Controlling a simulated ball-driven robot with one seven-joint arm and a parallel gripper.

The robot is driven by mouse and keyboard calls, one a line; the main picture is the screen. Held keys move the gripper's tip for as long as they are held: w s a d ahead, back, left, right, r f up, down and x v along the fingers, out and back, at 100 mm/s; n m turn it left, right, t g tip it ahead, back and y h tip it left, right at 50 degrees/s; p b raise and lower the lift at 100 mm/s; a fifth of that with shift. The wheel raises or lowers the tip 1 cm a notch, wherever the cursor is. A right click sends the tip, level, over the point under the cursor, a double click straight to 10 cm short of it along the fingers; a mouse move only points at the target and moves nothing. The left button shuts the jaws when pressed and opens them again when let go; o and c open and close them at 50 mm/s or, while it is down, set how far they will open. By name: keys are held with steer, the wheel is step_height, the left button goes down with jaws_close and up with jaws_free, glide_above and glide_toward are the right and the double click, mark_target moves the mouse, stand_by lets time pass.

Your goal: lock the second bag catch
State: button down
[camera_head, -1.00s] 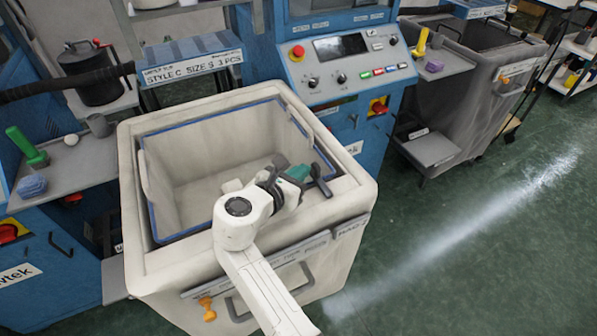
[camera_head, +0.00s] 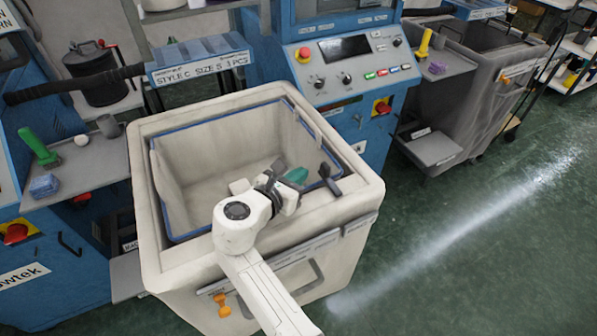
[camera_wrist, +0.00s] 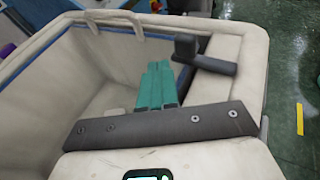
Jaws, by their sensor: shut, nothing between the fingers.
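A cream bin (camera_head: 160,275) holds a lining with a blue-edged rim (camera_head: 153,190). A dark grey lever-like catch (camera_head: 330,180) sits on the bin's right rim. In the wrist view the catch (camera_wrist: 207,64) shows an upright block and a flat arm reaching inward over the rim. My gripper (camera_head: 297,174) is over the bin's right part, just left of the catch and apart from it. Its teal fingers (camera_wrist: 158,68) are together and empty, pointing toward the far side. My dark gripper body hides part of the near rim. I cannot tell whether the catch is locked.
An orange knob (camera_head: 222,305) and a handle are on the bin's front. A blue machine with a control panel (camera_head: 345,60) stands behind. A grey side shelf (camera_head: 85,175) is at left, another bin (camera_head: 480,100) at right. Green floor is open at right.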

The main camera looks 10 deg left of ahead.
steer(key=s+a+r, duration=0.1)
steer(key=s+a, duration=0.1)
steer(key=a, duration=0.1)
steer(key=s+a+r+b, duration=0.1)
steer(key=s+a, duration=0.1)
steer(key=s+a+r+b, duration=0.1)
steer(key=a, duration=0.2)
steer(key=shift+s+a, duration=0.35)
steer(key=shift+s, duration=0.05)
